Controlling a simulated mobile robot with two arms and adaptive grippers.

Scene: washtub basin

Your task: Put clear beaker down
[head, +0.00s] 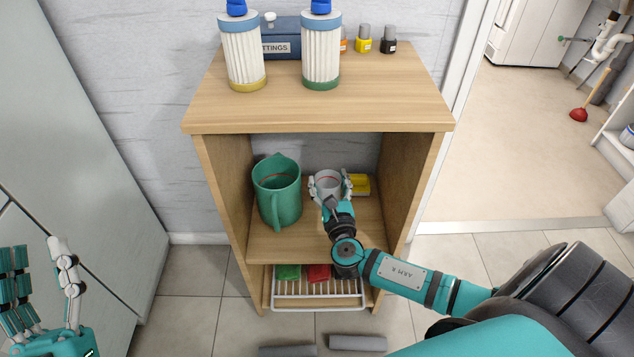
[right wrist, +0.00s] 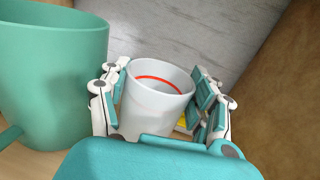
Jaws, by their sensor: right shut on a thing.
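The clear beaker (head: 328,181) looks whitish with a red ring inside. It is upright inside the open shelf of the wooden cabinet (head: 318,100). My right gripper (head: 331,186) is shut around the beaker, with fingers on both sides of it. In the right wrist view the beaker (right wrist: 155,98) sits between the fingers of my right gripper (right wrist: 160,105). The palm hides its lower part, so I cannot tell whether its base touches the shelf board (head: 265,243). My left gripper (head: 42,290) is at the lower left of the head view, away from the cabinet, with fingers extended and nothing in it.
A green jug (head: 277,190) stands on the shelf left of the beaker. A yellow item (head: 360,185) lies to its right. Two filter cartridges (head: 242,55) (head: 321,50), a blue box (head: 281,38) and small bottles (head: 363,40) stand on top. A white rack (head: 317,302) is below.

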